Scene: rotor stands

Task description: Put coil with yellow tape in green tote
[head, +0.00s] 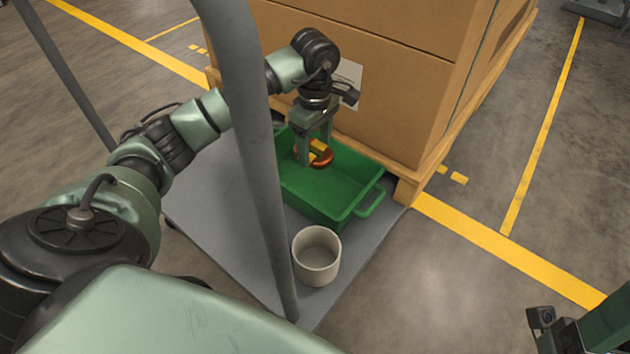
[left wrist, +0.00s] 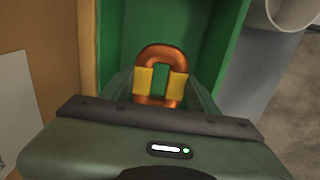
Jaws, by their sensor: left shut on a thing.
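The copper-coloured coil with yellow tape (head: 323,160) is held between the fingers of my left gripper (head: 313,157), over the green tote (head: 318,207). In the left wrist view the coil (left wrist: 161,67) is an oblong ring with a yellow tape band on each side, and my left gripper (left wrist: 163,84) is shut on it. The green tote (left wrist: 121,31) lies behind it there. I cannot tell how high the coil is above the tote floor.
The tote stands on a grey cart deck (head: 226,197) beside a pale round cup (head: 317,256). A grey post (head: 258,150) crosses in front. Large cardboard boxes (head: 400,75) on a wooden pallet (head: 408,188) stand close behind the tote.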

